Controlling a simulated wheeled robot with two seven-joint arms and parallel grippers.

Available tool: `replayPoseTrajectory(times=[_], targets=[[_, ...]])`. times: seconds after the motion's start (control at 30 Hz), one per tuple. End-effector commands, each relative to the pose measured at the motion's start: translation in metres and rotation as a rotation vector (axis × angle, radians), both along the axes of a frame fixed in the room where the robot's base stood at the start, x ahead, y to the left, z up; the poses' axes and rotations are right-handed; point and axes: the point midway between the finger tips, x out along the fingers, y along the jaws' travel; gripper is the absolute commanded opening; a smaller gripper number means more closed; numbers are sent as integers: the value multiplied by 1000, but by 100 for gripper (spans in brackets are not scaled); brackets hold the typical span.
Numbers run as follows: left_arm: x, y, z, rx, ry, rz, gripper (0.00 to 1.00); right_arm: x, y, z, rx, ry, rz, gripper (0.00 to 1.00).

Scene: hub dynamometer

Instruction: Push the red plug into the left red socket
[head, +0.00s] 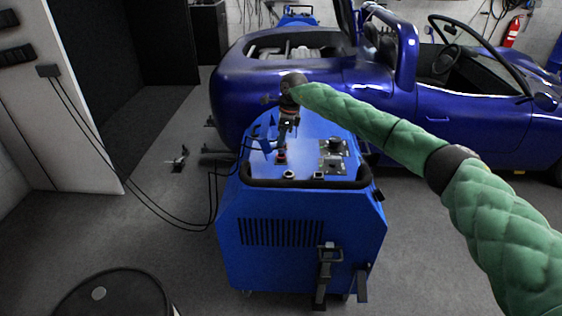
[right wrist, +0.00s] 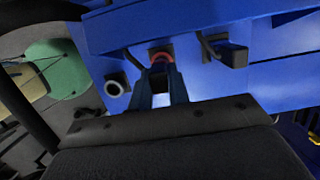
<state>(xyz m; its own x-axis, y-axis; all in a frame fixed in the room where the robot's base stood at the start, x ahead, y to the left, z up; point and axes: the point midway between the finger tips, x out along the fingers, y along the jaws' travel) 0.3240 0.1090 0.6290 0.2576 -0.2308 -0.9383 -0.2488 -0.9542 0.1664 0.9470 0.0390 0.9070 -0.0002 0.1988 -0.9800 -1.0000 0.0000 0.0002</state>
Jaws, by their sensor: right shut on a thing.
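My right gripper (head: 283,143) points down over the top of the blue machine (head: 300,216). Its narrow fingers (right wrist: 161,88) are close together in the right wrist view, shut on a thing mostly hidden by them. A red ring (right wrist: 162,57) shows at the fingertips, in front of a dark square fitting on the blue panel. A small red part (head: 281,158) also shows just below the gripper in the head view. I cannot tell which red is plug and which is socket, nor how deep the plug sits. My left gripper is out of view.
A pale round fitting (right wrist: 115,88) sits beside the fingers, and a dark block (right wrist: 229,52) juts out on their other side. Black cables (head: 150,213) run from a wall box to the machine. A blue car (head: 330,95) stands behind.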

Motion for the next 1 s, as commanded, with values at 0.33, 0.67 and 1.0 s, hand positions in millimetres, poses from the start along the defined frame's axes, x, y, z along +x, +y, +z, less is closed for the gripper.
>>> replayPoseTrajectory(times=[0.33, 0.67, 1.0], targets=[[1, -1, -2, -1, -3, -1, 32, 0, 0, -3, 0, 0, 0, 0], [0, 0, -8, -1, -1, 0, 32, 0, 0, -12, 0, 0, 0, 0], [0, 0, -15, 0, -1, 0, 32, 0, 0, -20, 0, 0, 0, 0]])
